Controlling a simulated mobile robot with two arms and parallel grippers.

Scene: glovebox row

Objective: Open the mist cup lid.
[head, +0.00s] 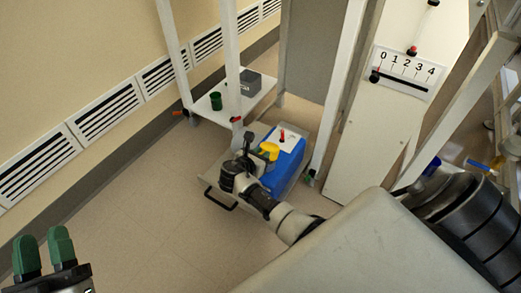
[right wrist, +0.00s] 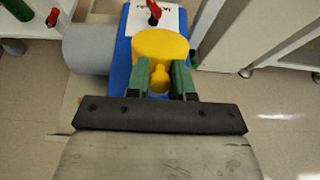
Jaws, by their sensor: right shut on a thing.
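The yellow mist cup lid (head: 268,149) is at the top of a blue unit (head: 288,160) on the low cart. In the right wrist view the lid (right wrist: 160,45) is a rounded yellow disc with a narrow tab. My right gripper (right wrist: 163,80) has its green fingers on both sides of this tab and is shut on it. In the head view the right gripper is mostly hidden by its own wrist. The inside of the cup is mostly hidden, and the lid's exact angle is hard to tell. My left gripper (head: 45,254) is empty, with its green fingers apart, at the bottom left.
A white card with a red-handled part (head: 282,137) is on top of the blue unit. A white shelf (head: 236,103) behind carries a green cup (head: 216,101) and a grey box (head: 250,82). White posts stand close by. Floor at left is clear.

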